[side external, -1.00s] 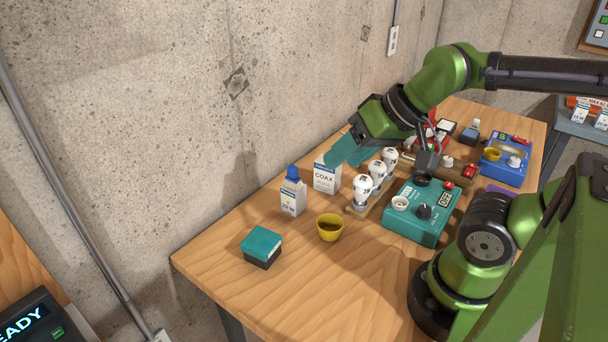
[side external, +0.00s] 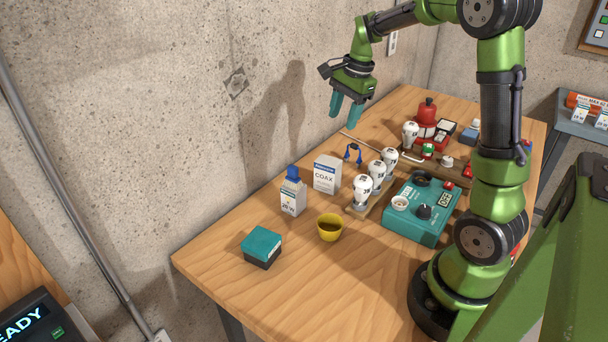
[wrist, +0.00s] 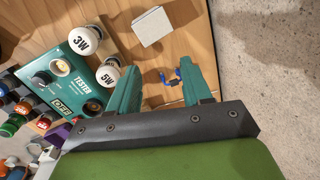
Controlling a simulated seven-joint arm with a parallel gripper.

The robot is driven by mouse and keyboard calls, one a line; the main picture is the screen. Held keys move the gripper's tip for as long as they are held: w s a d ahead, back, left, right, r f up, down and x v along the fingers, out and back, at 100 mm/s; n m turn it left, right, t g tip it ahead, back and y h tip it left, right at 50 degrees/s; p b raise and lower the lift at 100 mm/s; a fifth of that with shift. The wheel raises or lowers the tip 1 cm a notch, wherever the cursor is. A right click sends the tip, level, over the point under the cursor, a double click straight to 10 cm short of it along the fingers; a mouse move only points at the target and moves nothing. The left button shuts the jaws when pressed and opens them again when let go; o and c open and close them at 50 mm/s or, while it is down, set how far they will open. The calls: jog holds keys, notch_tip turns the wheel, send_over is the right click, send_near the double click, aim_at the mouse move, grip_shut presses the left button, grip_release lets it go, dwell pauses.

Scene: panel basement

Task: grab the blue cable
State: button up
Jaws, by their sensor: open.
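The blue cable (side external: 353,153) is a small, short blue loop on the wooden table, behind the row of white bulbs. In the wrist view the blue cable (wrist: 179,77) appears between my two teal fingers, beyond their tips, near a small dark and orange piece. My gripper (side external: 345,112) hangs above the table with its fingers pointing down, apart and empty, above and slightly left of the cable in the side view. The gripper (wrist: 168,80) spans the cable in the wrist picture but does not touch it.
White bulbs (side external: 376,170) stand in a row beside the teal tester (side external: 410,228). A COAX box (side external: 327,175), a carton (side external: 292,197) and a yellow cup (side external: 330,228) stand nearer. A thin rod (side external: 358,142) lies behind the cable. The concrete wall is close behind.

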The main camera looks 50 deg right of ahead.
aim_at(353, 145)
jog(key=w+d+f+m+g, duration=0.25)
jog(key=d+m, duration=0.85)
jog(key=m, duration=0.6)
jog(key=f, duration=1)
jog(key=shift+w+f, duration=0.15)
jog(key=shift+w, duration=0.15)
jog(key=f, duration=0.5)
jog(key=shift+s+d+f, duration=0.25)
jog(key=shift+s+f, duration=0.05)
grip_shut()
